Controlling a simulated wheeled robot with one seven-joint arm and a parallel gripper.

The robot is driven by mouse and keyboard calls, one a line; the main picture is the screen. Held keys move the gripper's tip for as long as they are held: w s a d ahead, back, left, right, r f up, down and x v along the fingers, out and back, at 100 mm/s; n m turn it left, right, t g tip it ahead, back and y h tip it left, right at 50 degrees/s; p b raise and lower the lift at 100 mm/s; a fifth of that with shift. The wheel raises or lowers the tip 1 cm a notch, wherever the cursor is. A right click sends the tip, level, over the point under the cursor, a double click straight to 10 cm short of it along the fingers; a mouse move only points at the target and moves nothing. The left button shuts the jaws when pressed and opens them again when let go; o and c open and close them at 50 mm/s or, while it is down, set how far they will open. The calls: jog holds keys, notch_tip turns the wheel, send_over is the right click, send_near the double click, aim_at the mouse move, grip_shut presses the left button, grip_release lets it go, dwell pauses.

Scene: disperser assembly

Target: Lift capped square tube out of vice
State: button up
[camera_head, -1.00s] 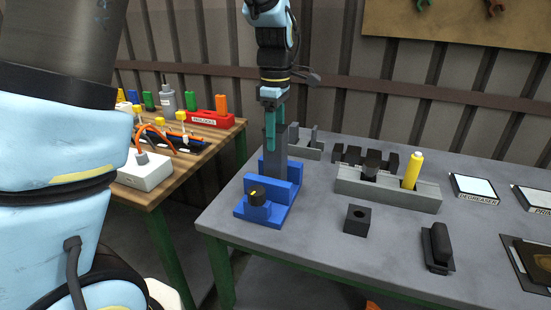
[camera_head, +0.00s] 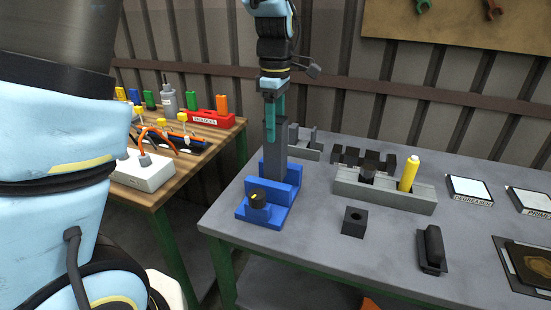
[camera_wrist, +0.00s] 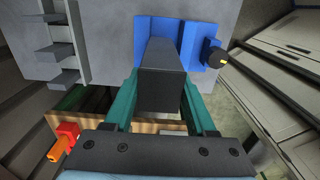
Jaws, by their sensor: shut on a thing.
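The blue vice (camera_head: 285,195) stands at the left end of the grey table, with a dark knob at its front. The dark grey square tube (camera_head: 274,166) stands upright at the vice, and its lower end is hidden behind the front jaw. My gripper (camera_head: 275,122) points down, with its teal fingers shut on the upper part of the tube. In the wrist view, the tube's dark square end (camera_wrist: 161,90) lies between both fingers, and the vice (camera_wrist: 148,38) shows beyond it. I cannot tell the cap apart from the tube.
A grey holder (camera_head: 385,193) with a yellow cylinder (camera_head: 409,172) stands right of the vice. A black block with a hole (camera_head: 355,222) lies in front of it. A grey bracket (camera_head: 306,146) stands close behind the vice. Space above the vice, around my arm, looks clear.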

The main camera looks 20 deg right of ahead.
jog(key=shift+r+p, duration=1.5)
jog(key=shift+r, duration=0.35)
